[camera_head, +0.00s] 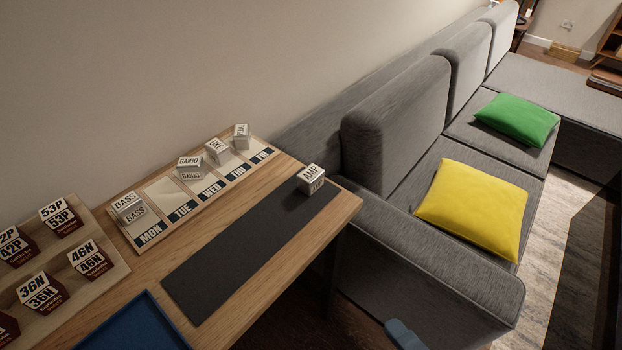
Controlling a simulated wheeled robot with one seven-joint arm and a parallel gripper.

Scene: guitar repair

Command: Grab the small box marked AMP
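The small box marked AMP (311,179) is a white cube with black lettering on its top and front faces. It sits upright at the far right end of a dark grey mat (235,262), close to the right edge of the wooden table (337,217). Nothing touches the box, and its top and front are fully visible.
A day board (165,193) along the wall holds boxes marked BASS (130,208) and BANJO (190,168), among others; its TUE column is bare. A rack of numbered boxes (110,252) and a blue tray (135,328) stand left. A grey sofa (430,245) adjoins the table's right.

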